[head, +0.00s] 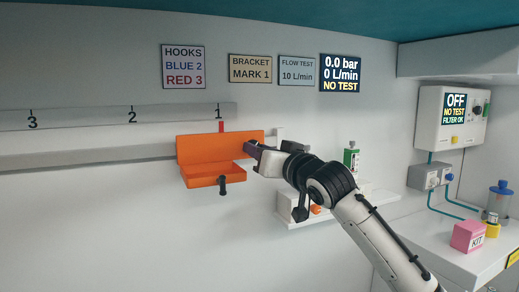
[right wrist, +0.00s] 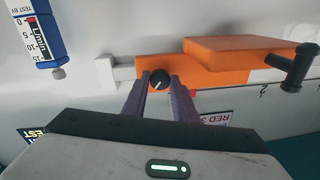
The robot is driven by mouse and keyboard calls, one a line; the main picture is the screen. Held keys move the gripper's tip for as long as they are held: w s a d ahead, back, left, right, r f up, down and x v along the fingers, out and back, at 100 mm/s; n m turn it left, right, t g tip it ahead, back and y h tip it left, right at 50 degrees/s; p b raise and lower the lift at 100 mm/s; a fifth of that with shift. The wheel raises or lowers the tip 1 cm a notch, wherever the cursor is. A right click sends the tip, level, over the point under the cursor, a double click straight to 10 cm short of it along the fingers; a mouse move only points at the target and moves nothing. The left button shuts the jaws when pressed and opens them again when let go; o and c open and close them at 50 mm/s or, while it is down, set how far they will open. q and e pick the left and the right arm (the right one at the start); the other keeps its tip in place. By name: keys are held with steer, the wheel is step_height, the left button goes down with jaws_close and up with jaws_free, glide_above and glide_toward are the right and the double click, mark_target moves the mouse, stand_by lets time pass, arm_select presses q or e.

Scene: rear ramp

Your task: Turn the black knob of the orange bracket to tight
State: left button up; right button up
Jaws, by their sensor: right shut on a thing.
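The orange bracket (head: 200,181) is on the wall rail below the mark 1, with a red pointer (head: 221,127) above it. A black handle (head: 222,186) sticks out from its front. In the right wrist view the bracket (right wrist: 232,69) carries a small black knob (right wrist: 159,79) with a white line, slanting up to the right in that picture. My right gripper (right wrist: 158,88) is shut on the knob, one finger on each side. In the head view the gripper (head: 248,148) reaches the bracket's right end and hides the knob. My left gripper is not in view.
A white wall shelf (head: 370,203) with a green-and-white item (head: 351,158) is behind my right arm. A counter at right holds a pink KIT box (head: 467,236). The wall screen (head: 341,73) reads NO TEST. The wall left of the bracket is clear below the rail (head: 80,158).

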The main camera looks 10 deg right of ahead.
steer(key=shift+a+m+t+h+p, duration=0.1)
steer(key=shift+m+t+h+p, duration=0.15)
steer(key=shift+m+p, duration=2.05)
steer(key=shift+a+m+t+h+p, duration=0.15)
steer(key=shift+m+h+p, duration=0.4)
steer(key=shift+m, duration=3.15)
steer(key=o, duration=1)
steer(key=shift+d, duration=0.1)
steer(key=shift+o, duration=0.2)
steer(key=shift+s, duration=0.1)
steer(key=b+v, duration=0.1)
steer(key=v, duration=0.9)
